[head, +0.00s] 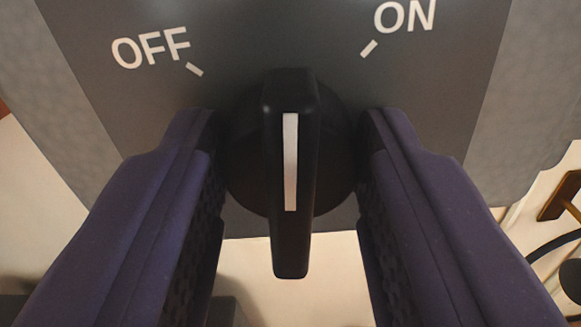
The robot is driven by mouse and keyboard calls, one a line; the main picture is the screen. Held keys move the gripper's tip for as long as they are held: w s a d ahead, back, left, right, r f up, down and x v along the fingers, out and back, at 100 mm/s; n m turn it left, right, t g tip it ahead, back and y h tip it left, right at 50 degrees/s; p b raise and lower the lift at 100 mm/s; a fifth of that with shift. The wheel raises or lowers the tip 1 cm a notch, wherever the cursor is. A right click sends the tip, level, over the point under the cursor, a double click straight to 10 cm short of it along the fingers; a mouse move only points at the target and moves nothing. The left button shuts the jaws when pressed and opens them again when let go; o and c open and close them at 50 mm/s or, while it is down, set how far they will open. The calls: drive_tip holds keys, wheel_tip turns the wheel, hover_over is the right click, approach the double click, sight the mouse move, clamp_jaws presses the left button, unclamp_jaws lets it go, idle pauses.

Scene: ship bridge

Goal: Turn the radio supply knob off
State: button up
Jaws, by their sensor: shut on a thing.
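The radio supply knob (291,170) is black with a round base and a raised bar handle. A white line on the bar runs straight up and down in the picture. It points between the white OFF mark (195,69) at upper left and the white ON mark (369,48) at upper right. My gripper (288,118) has one purple finger on each side of the knob and is shut on it. The fingertips hide the left and right edges of the round base. The bar stands between the fingers.
The knob sits on a dark grey panel (265,35) with a lighter grey mottled border (535,90). Cream surface shows below the panel. A brown fitting (560,195) and a dark cable (555,245) are at the right edge.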

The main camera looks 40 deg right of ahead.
drive_tip(key=n, duration=0.5)
drive_tip(key=shift+a+f+n, duration=0.1)
drive_tip(key=shift+f+n, duration=0.05)
drive_tip(key=shift+n, duration=0.15)
drive_tip(key=shift+n+b, duration=1.2)
drive_tip(key=shift+n, duration=1.1)
drive_tip(key=o, duration=1.1)
drive_tip(key=shift+w, duration=0.1)
drive_tip(key=shift+c, duration=0.2)
drive_tip(key=b+v, duration=0.2)
drive_tip(key=v, duration=0.5)
drive_tip(key=shift+s+a, duration=0.25)
drive_tip(key=shift+s, duration=0.05)
